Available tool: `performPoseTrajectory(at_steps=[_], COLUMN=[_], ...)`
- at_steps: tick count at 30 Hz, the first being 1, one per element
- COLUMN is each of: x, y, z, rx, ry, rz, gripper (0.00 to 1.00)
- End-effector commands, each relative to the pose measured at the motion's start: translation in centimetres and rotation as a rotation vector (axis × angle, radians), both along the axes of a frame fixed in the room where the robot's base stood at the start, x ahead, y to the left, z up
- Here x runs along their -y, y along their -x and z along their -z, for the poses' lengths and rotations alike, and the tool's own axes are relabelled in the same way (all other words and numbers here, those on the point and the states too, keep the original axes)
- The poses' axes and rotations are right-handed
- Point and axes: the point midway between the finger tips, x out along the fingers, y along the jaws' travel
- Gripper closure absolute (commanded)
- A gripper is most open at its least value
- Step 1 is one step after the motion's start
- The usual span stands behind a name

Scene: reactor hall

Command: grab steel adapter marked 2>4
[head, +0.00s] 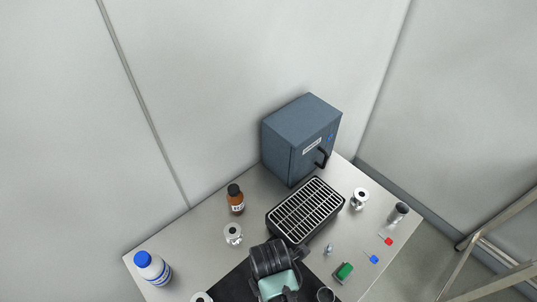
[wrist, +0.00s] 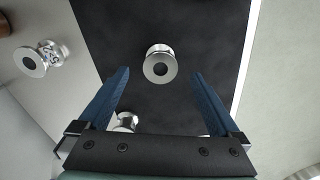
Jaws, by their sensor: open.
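In the wrist view my gripper (wrist: 160,74) is open, its two blue fingers apart and empty. A steel adapter (wrist: 160,65) with a round flange and dark bore stands on the black mat, in line with the gap between the fingertips. A second steel adapter (wrist: 125,122) is partly hidden behind my gripper's body. A third (wrist: 38,58) stands on the bare table at the left, with dark marks on its side too small to read. In the head view, steel adapters show left of the rack (head: 233,233), right of it (head: 360,198) and at the bottom edge (head: 201,297). I cannot read 2>4 on any.
A blue cabinet (head: 300,140) stands at the back, with a black wire-topped rack (head: 306,210) before it. A brown bottle (head: 236,199), a blue-capped white bottle (head: 152,268), a green block (head: 343,272) and small red and blue items stand around. The black mat (head: 232,287) lies in front.

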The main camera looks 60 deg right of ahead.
Motion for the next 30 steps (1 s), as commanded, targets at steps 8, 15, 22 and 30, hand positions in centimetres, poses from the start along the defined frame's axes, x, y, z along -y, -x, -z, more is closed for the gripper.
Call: performPoseTrajectory(at_steps=[8, 15, 22, 30], x=[-0.3, -0.3, -0.3, -0.3], y=[0.1, 0.0, 0.0, 0.0], z=[2.9, 5.1, 5.2, 5.2], rx=[-0.003, 0.0, 0.0, 0.0], ry=[-0.001, 0.001, 0.001, 0.001], rz=[0.001, 0.0, 0.0, 0.0], gripper=[0.01, 0.01, 0.01, 0.5])
